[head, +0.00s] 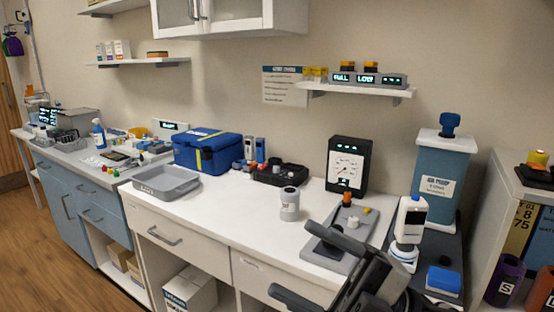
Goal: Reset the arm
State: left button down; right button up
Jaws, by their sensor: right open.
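My right gripper (294,260) reaches in from the bottom edge, right of centre. Its two dark fingers are spread apart, with nothing between them. It is in front of the white counter (232,205), and its upper finger overlaps a grey flat plate (327,256) in the picture. I cannot tell whether they touch. My left gripper is not in view.
A white canister (289,204) stands left of the gripper. A black gauge box (345,165), a blue pump (442,178) and a white handheld device (410,220) stand behind and right. A grey tray (166,182) and blue case (207,150) are farther left. Open floor (60,255) lies lower left.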

jog(key=w+d+f+m+t+h, duration=0.2)
jog(key=d+f+m+t+h, duration=0.2)
jog(key=f+m+t+h, duration=0.5)
jog(key=w+d+f+m+t+h, duration=0.1)
jog(key=d+f+m+t+h, duration=0.3)
jog(key=f+m, duration=0.55)
jog(key=s+d+f+m+g+h, duration=0.2)
jog(key=s+f+m+g+h, duration=0.4)
jog(key=s+f, duration=0.6)
notch_tip(320, 180, down, 4)
jog(key=m+g, duration=0.1)
jog(key=m, duration=0.1)
jog(key=shift+d+m+g, duration=0.2)
jog(key=shift+m+g, duration=0.15)
jog(key=shift+g, duration=0.05)
jog(key=shift+w, duration=0.1)
